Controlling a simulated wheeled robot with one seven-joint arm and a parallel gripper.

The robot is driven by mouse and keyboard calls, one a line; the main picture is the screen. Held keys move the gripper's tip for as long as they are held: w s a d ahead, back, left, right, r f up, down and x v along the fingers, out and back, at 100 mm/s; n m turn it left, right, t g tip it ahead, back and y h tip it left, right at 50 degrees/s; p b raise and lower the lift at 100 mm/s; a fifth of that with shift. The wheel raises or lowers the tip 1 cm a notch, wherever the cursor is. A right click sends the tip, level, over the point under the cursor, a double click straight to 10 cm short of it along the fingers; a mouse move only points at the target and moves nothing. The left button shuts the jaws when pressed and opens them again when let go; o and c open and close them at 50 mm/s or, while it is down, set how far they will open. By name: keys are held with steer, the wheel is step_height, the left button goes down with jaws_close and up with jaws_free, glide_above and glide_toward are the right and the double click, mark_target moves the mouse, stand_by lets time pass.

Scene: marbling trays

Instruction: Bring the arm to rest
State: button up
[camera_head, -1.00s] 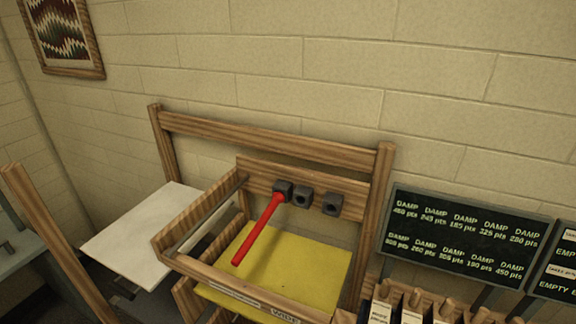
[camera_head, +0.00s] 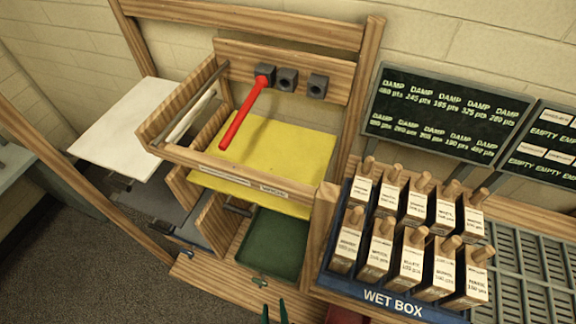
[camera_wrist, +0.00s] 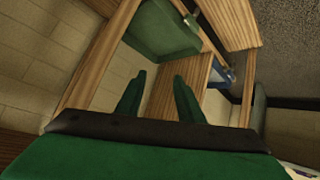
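My gripper (camera_wrist: 157,98) shows in the wrist view as two green fingers standing apart with nothing between them. In the head view the green fingertips (camera_head: 274,312) just enter at the bottom edge, in front of the wooden stand. Most of my arm is outside the head view. In the wrist view a green tray (camera_wrist: 165,30) and wooden boards lie beyond the fingers.
A wooden rack with a red rod (camera_head: 242,115) and a yellow sheet (camera_head: 300,142) stands ahead. A wet box (camera_head: 385,300) with several labelled, handled blocks is right, beside a slatted grey rack (camera_head: 535,260). A white board (camera_head: 125,125) is left. Open floor (camera_head: 75,260) shows lower left.

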steer(key=s+d+r+m+t, duration=0.2)
steer(key=s+r, duration=0.1)
steer(key=r, duration=0.8)
steer(key=s+d+r+m+t+h, duration=0.1)
steer(key=s+d+r+m+t, duration=0.1)
steer(key=r, duration=1)
steer(key=shift+s+d+r+t, duration=0.2)
steer(key=shift+s+t, duration=0.4)
steer(key=shift+t, duration=0.1)
steer(key=shift+s, duration=0.2)
steer(key=shift+c, duration=0.4)
